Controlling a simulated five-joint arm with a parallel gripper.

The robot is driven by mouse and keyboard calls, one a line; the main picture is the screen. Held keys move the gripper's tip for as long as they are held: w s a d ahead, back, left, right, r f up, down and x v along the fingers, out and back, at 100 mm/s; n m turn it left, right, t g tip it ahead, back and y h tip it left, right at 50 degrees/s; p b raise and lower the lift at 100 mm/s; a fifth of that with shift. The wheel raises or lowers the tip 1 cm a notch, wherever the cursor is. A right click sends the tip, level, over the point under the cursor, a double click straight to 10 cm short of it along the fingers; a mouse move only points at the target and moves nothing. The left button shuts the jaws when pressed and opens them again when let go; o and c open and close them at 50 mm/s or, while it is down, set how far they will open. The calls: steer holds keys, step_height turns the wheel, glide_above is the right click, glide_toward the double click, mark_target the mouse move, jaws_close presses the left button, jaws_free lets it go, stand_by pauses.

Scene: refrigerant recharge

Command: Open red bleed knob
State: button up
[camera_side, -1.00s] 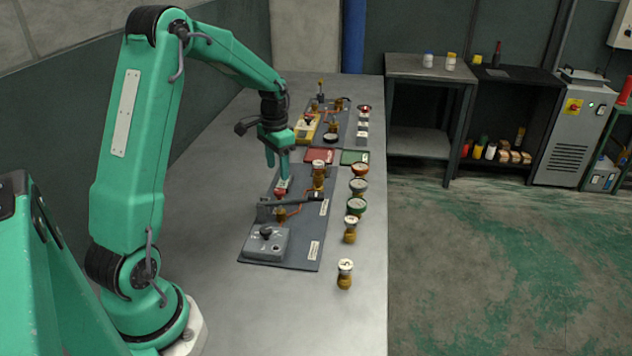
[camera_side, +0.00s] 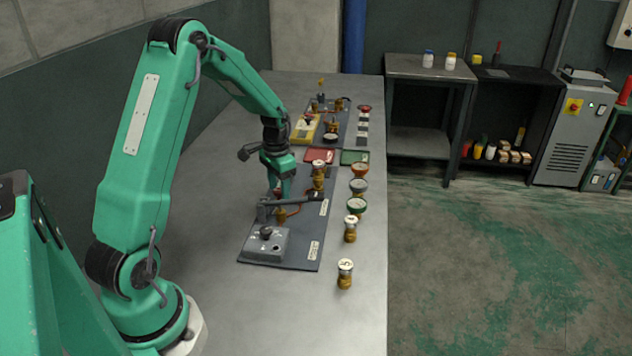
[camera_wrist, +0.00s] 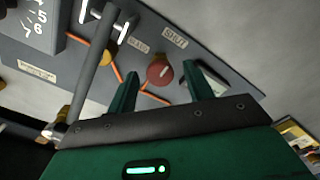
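The red bleed knob (camera_wrist: 160,70) is round, with a pale mark on its face, and sits on the grey panel (camera_wrist: 75,58) near labels that seem to read BLEED and SHUT. My gripper (camera_wrist: 160,84) is open in the wrist view, with one green finger on each side of the knob and visible gaps between. I cannot tell whether the fingertips are level with the knob. In the side view my gripper (camera_side: 284,192) is low over the near panel (camera_side: 300,235), and the knob is mostly hidden behind it.
A grey lever (camera_side: 290,202) crosses the panel close to my fingers. A grey dial box (camera_side: 265,244) sits at the panel's near end. Several brass-based gauges, such as one (camera_side: 345,273), stand along the right. Red (camera_side: 319,155) and green (camera_side: 354,157) trays lie beyond.

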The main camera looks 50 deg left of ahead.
steer(key=c, duration=0.9)
steer(key=shift+n, duration=0.4)
steer(key=n, duration=0.8)
steer(key=shift+n, duration=0.3)
steer(key=n, duration=0.4)
steer(key=shift+r+n, duration=0.1)
steer(key=shift+n, duration=2.2)
